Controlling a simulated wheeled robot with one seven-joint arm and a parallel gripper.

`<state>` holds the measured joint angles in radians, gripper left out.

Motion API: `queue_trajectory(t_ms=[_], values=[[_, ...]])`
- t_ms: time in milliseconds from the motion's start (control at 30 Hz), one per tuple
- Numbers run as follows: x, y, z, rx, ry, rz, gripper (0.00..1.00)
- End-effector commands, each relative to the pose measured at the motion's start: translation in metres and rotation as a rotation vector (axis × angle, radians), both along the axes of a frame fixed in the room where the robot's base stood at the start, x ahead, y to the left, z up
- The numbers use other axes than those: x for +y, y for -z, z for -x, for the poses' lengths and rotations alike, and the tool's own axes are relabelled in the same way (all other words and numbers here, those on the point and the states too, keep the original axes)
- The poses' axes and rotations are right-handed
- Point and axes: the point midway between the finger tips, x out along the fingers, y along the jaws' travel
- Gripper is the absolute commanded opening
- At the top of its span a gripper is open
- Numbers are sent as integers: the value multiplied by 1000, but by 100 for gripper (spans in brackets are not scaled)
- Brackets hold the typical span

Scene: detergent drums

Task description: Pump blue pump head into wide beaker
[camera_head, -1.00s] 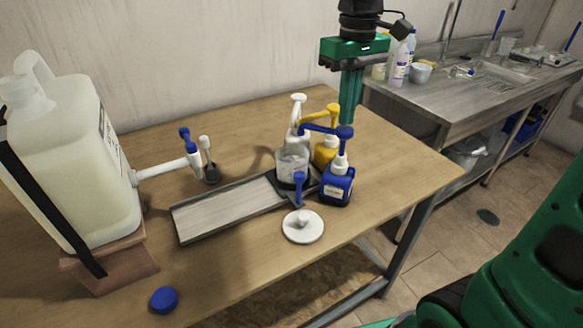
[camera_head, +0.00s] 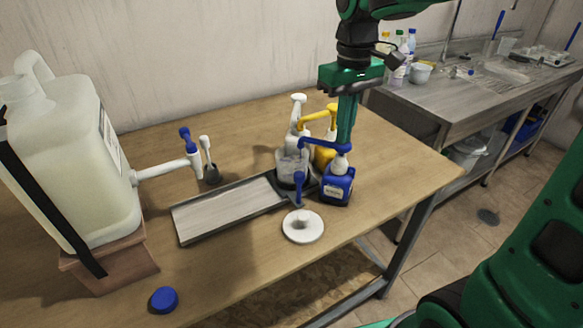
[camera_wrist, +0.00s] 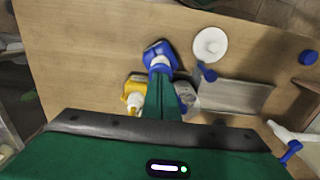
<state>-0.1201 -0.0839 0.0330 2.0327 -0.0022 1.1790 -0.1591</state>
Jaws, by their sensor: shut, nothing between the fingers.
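The blue bottle (camera_head: 337,189) stands upright at the right end of the tray, with a white collar. The wrist view shows the fingers (camera_wrist: 160,82) over the blue bottle (camera_wrist: 158,52). They hide part of the pump head and beaker there.
A yellow pump bottle (camera_head: 324,153) and a white pump bottle (camera_head: 298,108) stand close behind. A metal tray (camera_head: 215,212), white lid (camera_head: 302,226), blue cap (camera_head: 164,299) and large canister (camera_head: 75,160) are on the table. The front right table corner is clear.

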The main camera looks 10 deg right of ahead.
Motion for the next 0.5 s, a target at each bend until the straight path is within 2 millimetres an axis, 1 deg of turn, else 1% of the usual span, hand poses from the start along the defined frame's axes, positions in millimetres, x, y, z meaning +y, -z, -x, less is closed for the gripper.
queue_trajectory(t_ms=[67,267,500], values=[[0,4,1,4,0,0,0],[0,2,1,3,0,0,0],[0,-15,0,2,0,1,0]])
